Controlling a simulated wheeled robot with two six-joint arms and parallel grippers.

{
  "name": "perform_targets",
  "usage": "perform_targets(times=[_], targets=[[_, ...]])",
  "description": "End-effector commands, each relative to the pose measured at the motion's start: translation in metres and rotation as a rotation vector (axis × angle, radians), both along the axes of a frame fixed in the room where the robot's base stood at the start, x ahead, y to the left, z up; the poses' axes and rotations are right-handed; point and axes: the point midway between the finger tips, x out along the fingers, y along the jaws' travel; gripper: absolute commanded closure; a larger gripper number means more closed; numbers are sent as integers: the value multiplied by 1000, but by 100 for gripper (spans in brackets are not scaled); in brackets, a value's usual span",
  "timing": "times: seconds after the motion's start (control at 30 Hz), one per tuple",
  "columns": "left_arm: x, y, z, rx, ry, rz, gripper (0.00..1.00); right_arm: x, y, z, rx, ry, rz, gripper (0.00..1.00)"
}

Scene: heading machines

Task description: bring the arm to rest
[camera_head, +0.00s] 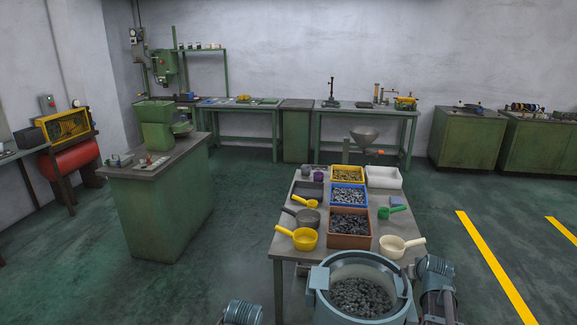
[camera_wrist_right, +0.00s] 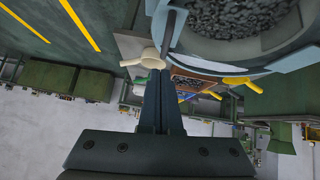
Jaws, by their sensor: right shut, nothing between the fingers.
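My right gripper (camera_wrist_right: 160,78) shows in the right wrist view with its two dark fingers together and nothing between them. It points toward the table and the large bowl of dark parts (camera_wrist_right: 225,40). Whether the fingertips touch anything is hard to tell. In the head view, part of my right arm (camera_head: 437,280) shows at the bottom, right of the same bowl (camera_head: 318,307); its gripper is not clear there. Part of my left arm (camera_head: 243,313) shows at the bottom edge, left of the bowl. My left gripper is out of view.
A green cabinet (camera_head: 155,215) stands left. Floor between them is clear.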

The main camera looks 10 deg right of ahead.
Motion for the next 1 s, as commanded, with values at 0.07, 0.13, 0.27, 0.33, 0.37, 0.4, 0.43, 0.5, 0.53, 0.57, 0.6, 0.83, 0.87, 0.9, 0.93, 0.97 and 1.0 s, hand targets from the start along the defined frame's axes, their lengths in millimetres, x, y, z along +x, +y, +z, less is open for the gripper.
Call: perform_targets(times=[0.07, 0.13, 0.27, 0.33, 0.37, 0.4, 0.43, 0.5, 0.53, 0.57, 0.6, 0.83, 0.87, 0.9, 0.93, 0.97, 1.0], targets=[[0, 0, 0, 0, 0, 0, 53, 0, 44, -8, 24, 47, 52, 100], [0, 0, 0, 0, 0, 0, 53, -4, 92, -17, 49, 108, 107, 100], [0, 0, 0, 0, 0, 0, 53, -26, 184, -35, 86, 251, 212, 100], [0, 0, 0, 0, 0, 0, 53, -45, 231, -43, 95, 333, 265, 100], [0, 0, 0, 0, 0, 0, 53, -54, 249, -46, 96, 368, 287, 100], [0, 0, 0, 0, 0, 0, 53, -68, 272, -49, 95, 416, 311, 100], [0, 0, 0, 0, 0, 0, 53, -79, 289, -52, 93, 452, 331, 100], [0, 0, 0, 0, 0, 0, 53, -106, 324, -56, 82, 532, 371, 100], [0, 0, 0, 0, 0, 0, 53, -117, 337, -58, 76, 565, 385, 100], [0, 0, 0, 0, 0, 0, 53, -129, 348, -59, 67, 597, 399, 100], [0, 0, 0, 0, 0, 0, 53, -144, 362, -60, 55, 637, 413, 100], [0, 0, 0, 0, 0, 0, 53, -206, 406, -62, -10, 794, 462, 100], [0, 0, 0, 0, 0, 0, 53, -210, 408, -62, -16, 804, 465, 100], [0, 0, 0, 0, 0, 0, 53, -215, 410, -62, -22, 816, 466, 100], [0, 0, 0, 0, 0, 0, 53, -217, 412, -61, -27, 822, 467, 100], [0, 0, 0, 0, 0, 0, 53, -219, 413, -61, -29, 827, 468, 100], [0, 0, 0, 0, 0, 0, 53, -221, 413, -61, -32, 831, 468, 100]])
